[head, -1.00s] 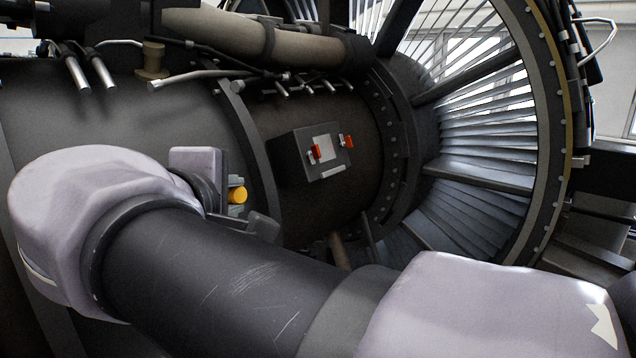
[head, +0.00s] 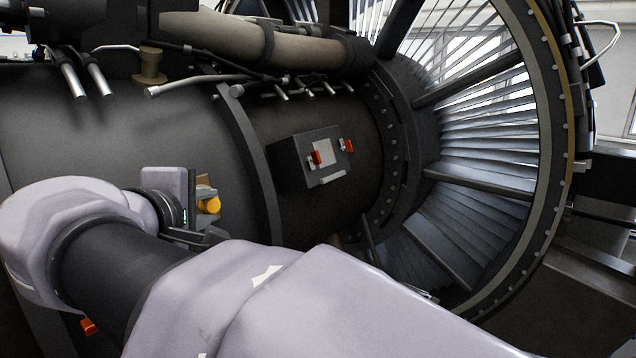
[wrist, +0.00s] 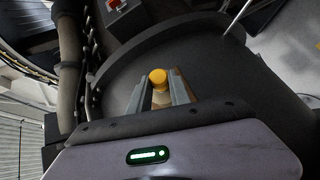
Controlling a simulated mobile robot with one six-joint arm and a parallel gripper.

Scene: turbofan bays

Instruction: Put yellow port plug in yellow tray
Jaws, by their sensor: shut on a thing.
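The yellow port plug (head: 209,205) is held at the end of my gripper (head: 205,195), in front of the dark engine casing in the head view. In the wrist view the plug (wrist: 158,76) shows its round yellow end between the two grey fingers of my gripper (wrist: 160,90), which are shut on it. I cannot see the yellow tray in either view.
The large dark engine casing (head: 125,125) lies behind my gripper. A box with red-orange latches (head: 316,158) sits on the casing to the right. Pipes (head: 215,35) run along the top. The bladed fan ring (head: 480,130) stands at the right.

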